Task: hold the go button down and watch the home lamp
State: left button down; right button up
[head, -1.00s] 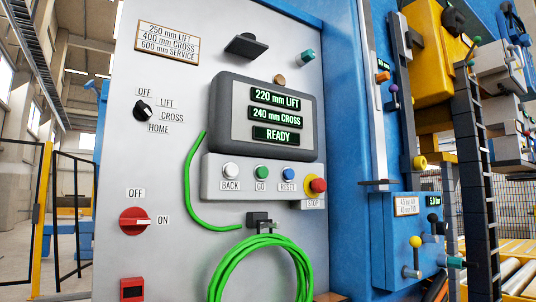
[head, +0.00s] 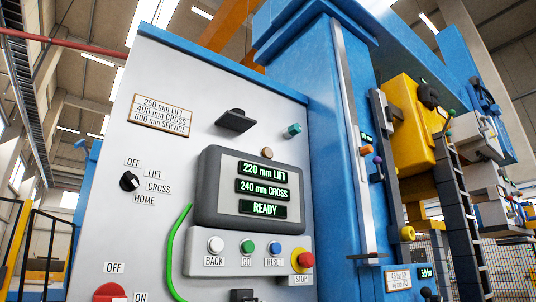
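The green GO button (head: 247,247) sits on the grey button strip (head: 200,263) below the display, between the white BACK button (head: 215,244) and the blue RESET button (head: 274,248). Nothing touches it. The display (head: 262,206) reads 220 mm LIFT, 240 mm CROSS and READY in green. A small unlit-looking amber dome (head: 267,153) is above the display, and a teal piece (head: 292,130) sticks out higher up; neither has a readable label, so I cannot tell which is the home lamp. Neither of my grippers is in view.
A black selector knob (head: 129,181) has OFF, LIFT, CROSS and HOME around it; its setting is unclear. A red STOP button (head: 305,259) is right of RESET. A green cable (head: 173,250) hangs at left. The blue column and yellow machine (head: 409,105) stand right.

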aim_at(249, 246)
jog(key=k, duration=1.3)
jog(key=z, duration=0.8)
jog(key=i, duration=1.75)
jog(key=u, duration=0.3)
